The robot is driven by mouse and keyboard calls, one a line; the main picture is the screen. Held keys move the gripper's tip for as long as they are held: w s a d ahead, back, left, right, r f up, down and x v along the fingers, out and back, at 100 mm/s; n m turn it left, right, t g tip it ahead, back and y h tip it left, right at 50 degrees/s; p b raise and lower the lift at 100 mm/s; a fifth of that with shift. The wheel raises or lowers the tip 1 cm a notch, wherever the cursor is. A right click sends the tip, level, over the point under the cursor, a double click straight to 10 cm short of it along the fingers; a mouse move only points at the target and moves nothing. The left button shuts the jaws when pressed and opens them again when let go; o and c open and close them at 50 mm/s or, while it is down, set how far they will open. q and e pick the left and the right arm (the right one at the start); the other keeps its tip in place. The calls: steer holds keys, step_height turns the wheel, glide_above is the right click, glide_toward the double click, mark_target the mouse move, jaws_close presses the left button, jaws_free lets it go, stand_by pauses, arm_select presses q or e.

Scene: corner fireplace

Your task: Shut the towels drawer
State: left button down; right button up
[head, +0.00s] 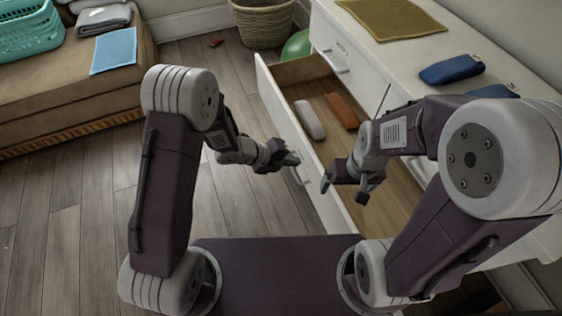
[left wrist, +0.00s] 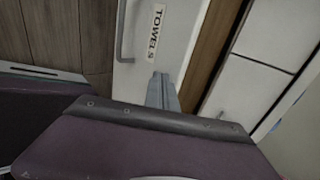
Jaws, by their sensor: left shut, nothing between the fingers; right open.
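The towels drawer (head: 404,187) is pulled out of a white cabinet in the head view, with a wooden inside and a white front. Its label, reading TOWELS, and its handle (left wrist: 127,35) show in the left wrist view. A white rolled item (head: 309,119) and a brown one (head: 342,110) lie in it. My left gripper (head: 294,160) is shut and empty, close to the outside of the drawer front near the handle; I cannot tell if it touches. My right gripper (head: 343,190) is open and empty, over the drawer near its front.
The cabinet top (head: 400,56) holds a tan mat (head: 391,18) and a dark blue case (head: 452,69). A wicker basket (head: 262,24) and a green ball (head: 296,47) stand beyond the drawer. A brown bench (head: 60,90) is at the left.

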mark_target(311, 159)
arm_select(q)
steer(key=shift+w+d+r, duration=0.1)
steer(key=shift+w+d, duration=0.25)
steer(key=shift+d, duration=0.55)
steer(key=shift+w+d+r, duration=0.1)
steer(key=shift+w+d, duration=0.2)
steer(key=shift+d, duration=0.55)
arm_select(e)
steer(key=shift+f, duration=0.2)
